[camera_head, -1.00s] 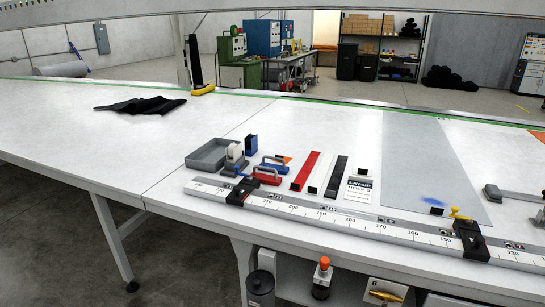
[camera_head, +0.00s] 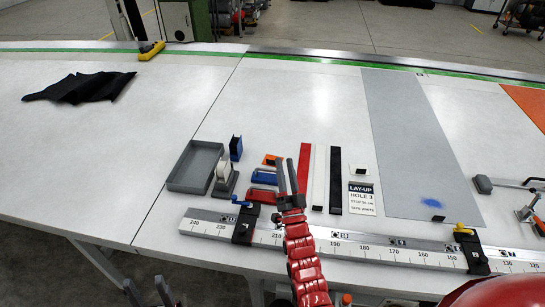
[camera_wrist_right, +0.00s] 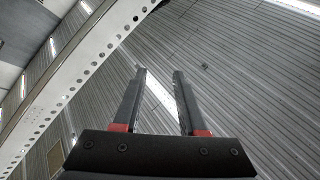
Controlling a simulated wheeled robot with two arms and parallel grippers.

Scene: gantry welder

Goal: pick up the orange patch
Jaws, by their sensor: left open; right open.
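The orange patch (camera_head: 269,160) is a small orange piece lying on the white table, just behind the blue-handled tool; my gripper's finger overlaps its right side in the head view. My right gripper (camera_head: 286,162) shows in front of the small tools, with its red arm rising from below. In the right wrist view its two dark fingers (camera_wrist_right: 160,76) are apart with nothing between them, facing the ceiling. My left gripper (camera_head: 162,288) shows only partly at the lower left edge, below the table front, open; no object is visible in it.
A grey tray (camera_head: 194,170), tape dispenser (camera_head: 224,180), blue-handled tool (camera_head: 264,176) and red-handled tool (camera_head: 260,195) crowd the patch. Red (camera_head: 305,165) and black (camera_head: 335,180) strips lie to the right. A ruler rail (camera_head: 350,247) runs along the front. The table's left half is mostly clear.

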